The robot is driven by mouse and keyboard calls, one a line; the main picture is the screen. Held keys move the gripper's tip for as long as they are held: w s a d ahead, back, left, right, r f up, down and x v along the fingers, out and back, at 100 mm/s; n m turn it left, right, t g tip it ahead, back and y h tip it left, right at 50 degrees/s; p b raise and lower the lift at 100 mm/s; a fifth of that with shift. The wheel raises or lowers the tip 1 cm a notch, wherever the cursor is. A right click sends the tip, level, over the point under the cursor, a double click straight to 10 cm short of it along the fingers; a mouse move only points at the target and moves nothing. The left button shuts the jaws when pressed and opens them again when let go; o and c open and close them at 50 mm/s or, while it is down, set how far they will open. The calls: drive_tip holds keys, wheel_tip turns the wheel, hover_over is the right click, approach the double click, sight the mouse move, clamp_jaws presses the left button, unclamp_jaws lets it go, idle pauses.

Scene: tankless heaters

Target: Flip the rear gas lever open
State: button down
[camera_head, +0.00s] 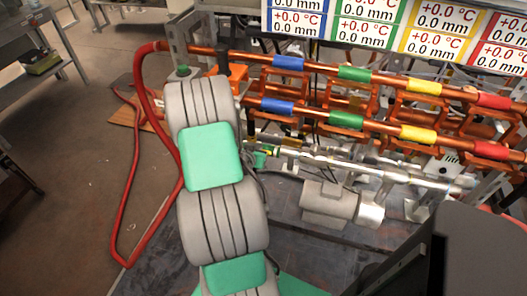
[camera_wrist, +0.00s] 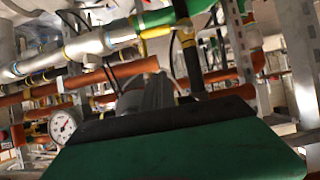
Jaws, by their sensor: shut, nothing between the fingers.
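My gripper (camera_wrist: 155,90) shows in the wrist view as grey fingers, shut and empty, rising beyond a green and black housing. They point in among the pipes, near an orange-brown pipe (camera_wrist: 110,76); I cannot tell whether they touch it. In the head view my grey and green arm reaches toward the pipe rack and hides the gripper. I cannot make out the rear gas lever for certain in either view. A small green fitting (camera_head: 261,159) sits on the pipework just right of my arm.
Copper pipes (camera_head: 330,70) with blue, green, yellow and red sleeves cross the rack. A red hose (camera_head: 133,190) loops at left. A grey motor-like cylinder (camera_head: 329,203) lies below the pipes. In the wrist view, a round gauge (camera_wrist: 62,126) and a silver pipe (camera_wrist: 85,45) crowd the left.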

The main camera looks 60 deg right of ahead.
drive_tip(key=x, duration=0.9)
drive_tip(key=shift+d+f, duration=0.2)
drive_tip(key=shift+d, duration=0.1)
drive_tip(key=f, duration=0.2)
drive_tip(key=a+f, duration=0.1)
drive_tip(key=f, duration=0.1)
